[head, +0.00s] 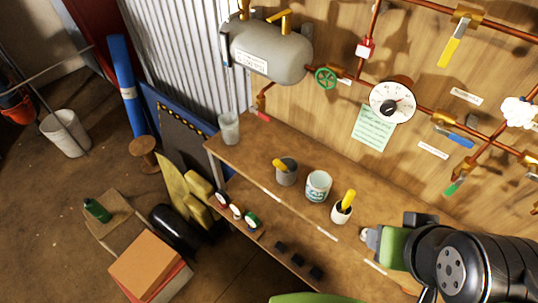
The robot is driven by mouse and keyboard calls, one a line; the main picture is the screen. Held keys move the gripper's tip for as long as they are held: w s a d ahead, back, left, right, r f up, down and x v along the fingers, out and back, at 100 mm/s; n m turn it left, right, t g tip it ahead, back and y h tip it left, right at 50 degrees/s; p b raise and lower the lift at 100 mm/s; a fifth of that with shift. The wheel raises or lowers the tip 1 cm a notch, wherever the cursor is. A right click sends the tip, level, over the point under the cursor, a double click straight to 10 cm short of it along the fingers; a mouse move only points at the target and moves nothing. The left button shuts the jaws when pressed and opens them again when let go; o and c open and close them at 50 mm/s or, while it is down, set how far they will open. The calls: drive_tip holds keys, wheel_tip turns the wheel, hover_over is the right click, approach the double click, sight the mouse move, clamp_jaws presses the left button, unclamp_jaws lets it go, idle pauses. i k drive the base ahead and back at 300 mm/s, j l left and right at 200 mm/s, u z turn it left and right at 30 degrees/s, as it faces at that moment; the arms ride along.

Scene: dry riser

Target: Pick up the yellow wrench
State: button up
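No thing in the head view can be clearly made out as a yellow wrench. A yellow handle (348,199) stands up out of a white cup (341,214) on the wooden bench, near my arm. Another short yellow piece (279,165) shows at the rim of a grey mug (287,176) further left; what either belongs to is hidden. My gripper (418,228) is at the lower right, over the bench's right part, to the right of the cup. My dark arm hides much of it, and its opening does not show. A green block-like thing (394,247) is beside it; I cannot tell if they touch.
A white patterned tin (318,186) stands between mug and cup; a clear glass (229,127) is at the bench's left end. Copper pipes, a gauge (392,101) and a yellow-handled valve (455,42) are on the wall. Boxes (150,264) crowd the floor left.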

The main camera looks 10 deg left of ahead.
sight(277, 163)
drive_tip(key=j+u, duration=0.15)
drive_tip(key=u, duration=0.15)
drive_tip(key=j+u, duration=0.25)
drive_tip(key=i+j+u, duration=0.1)
drive_tip(key=i+u, duration=0.15)
drive_tip(key=u, duration=0.15)
drive_tip(key=i+u, duration=0.3)
drive_tip(key=u, duration=0.15)
